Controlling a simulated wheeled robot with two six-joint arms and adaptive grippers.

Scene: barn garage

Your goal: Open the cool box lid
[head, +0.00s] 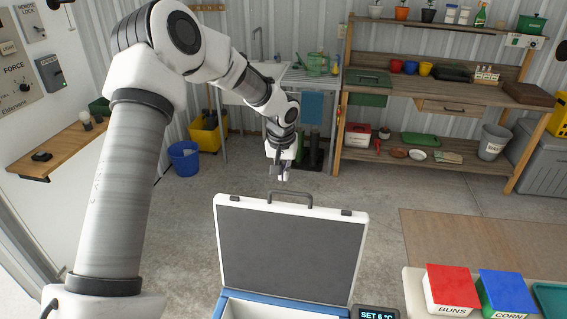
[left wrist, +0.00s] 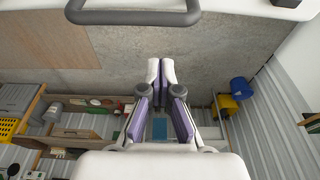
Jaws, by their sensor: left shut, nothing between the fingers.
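The cool box lid (head: 290,250) stands raised, its dark grey inner panel facing me inside a white frame. Its grey handle (head: 290,197) is at the top edge and also shows at the top of the left wrist view (left wrist: 135,17). The cool box (head: 232,302) below has a blue rim and is cut off by the bottom of the head view. My left gripper (head: 283,178) is just beyond the lid's top edge, by the handle but apart from it. In the left wrist view its fingers (left wrist: 161,72) are together and empty. My right gripper is out of view.
A display reading SET 6 °C (head: 377,313) is at the box's right. Red (head: 451,285) and blue (head: 506,292) boxes stand on a surface at the lower right. A wooden workbench (head: 440,93) stands at the back. The concrete floor (head: 340,190) beyond the lid is clear.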

